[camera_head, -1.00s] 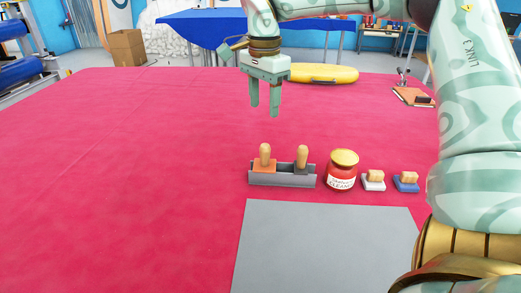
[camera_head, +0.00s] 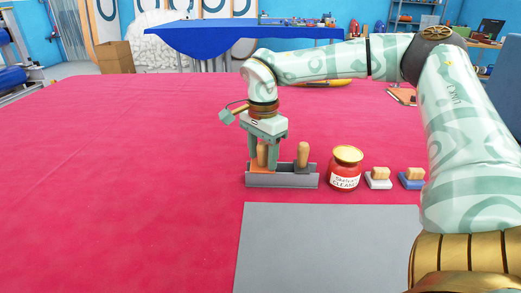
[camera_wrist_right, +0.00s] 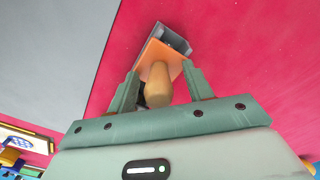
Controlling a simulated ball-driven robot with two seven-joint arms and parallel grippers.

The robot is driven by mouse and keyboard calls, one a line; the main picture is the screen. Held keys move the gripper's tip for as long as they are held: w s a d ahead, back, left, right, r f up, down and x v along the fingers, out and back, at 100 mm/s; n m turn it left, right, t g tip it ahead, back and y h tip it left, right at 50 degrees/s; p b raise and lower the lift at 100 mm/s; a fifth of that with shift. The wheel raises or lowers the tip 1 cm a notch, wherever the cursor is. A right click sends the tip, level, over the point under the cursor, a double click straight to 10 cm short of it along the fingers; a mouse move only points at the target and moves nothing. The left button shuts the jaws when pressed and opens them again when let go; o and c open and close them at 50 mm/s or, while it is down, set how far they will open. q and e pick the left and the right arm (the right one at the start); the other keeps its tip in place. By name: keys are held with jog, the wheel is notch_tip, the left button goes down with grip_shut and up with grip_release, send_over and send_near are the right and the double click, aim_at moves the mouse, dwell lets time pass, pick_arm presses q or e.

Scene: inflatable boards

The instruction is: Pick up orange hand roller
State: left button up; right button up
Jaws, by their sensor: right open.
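The orange hand roller stands in the left part of a grey open holder (camera_head: 284,181), its wooden handle (camera_head: 262,155) upright. In the right wrist view the roller's orange body (camera_wrist_right: 160,52) and its wooden handle (camera_wrist_right: 158,85) lie between the fingers. My right gripper (camera_head: 263,165) is open, pointing down, with one finger on each side of the handle. In the right wrist view my right gripper (camera_wrist_right: 163,88) shows small gaps beside the handle. The roller's lower part is hidden by the holder's front wall. My left gripper is not in view.
A second, dark roller (camera_head: 303,156) stands in the holder's right part. A red jar with a gold lid (camera_head: 346,168) and two wooden-handled brushes (camera_head: 378,178) stand to the right. A grey mat (camera_head: 325,245) lies in front. The red table (camera_head: 120,180) is clear at left.

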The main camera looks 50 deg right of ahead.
aim_at(263, 143)
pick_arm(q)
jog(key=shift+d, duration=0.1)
pick_arm(e)
jog(key=shift+r, duration=0.1)
grip_shut()
